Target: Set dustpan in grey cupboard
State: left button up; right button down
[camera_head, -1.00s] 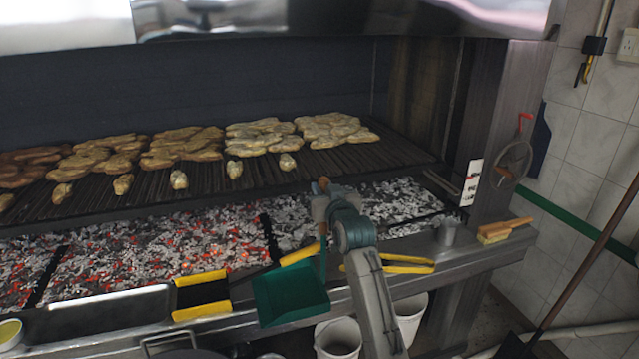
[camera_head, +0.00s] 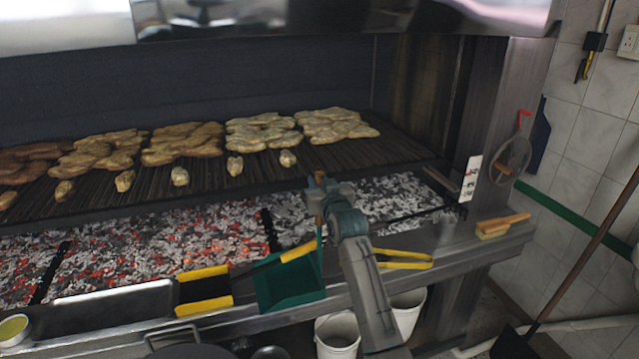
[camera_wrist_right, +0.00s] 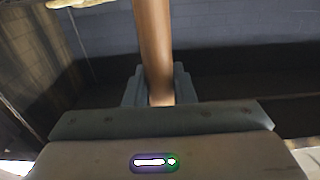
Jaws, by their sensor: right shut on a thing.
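The green dustpan (camera_head: 290,284) hangs in front of the grill ledge in the head view. My right gripper (camera_head: 318,192) is above it, shut on its brown handle, which runs up between the fingers in the right wrist view (camera_wrist_right: 153,45). The fingers (camera_wrist_right: 160,98) hide the lower part of the handle there. My left gripper is not in view. I cannot make out a grey cupboard in either view.
Behind is a grill with glowing coals (camera_head: 150,250) and a grate (camera_head: 210,185) of meat. On the ledge are a black-and-yellow tool (camera_head: 203,291), yellow tongs (camera_head: 403,264) and a wooden brush (camera_head: 502,226). White buckets (camera_head: 337,334) stand below. A long-handled tool (camera_head: 590,245) leans at right.

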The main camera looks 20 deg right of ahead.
jog(key=c, duration=1.4)
grip_release()
jog(key=shift+o, duration=1)
jog(key=shift+s, duration=0.15)
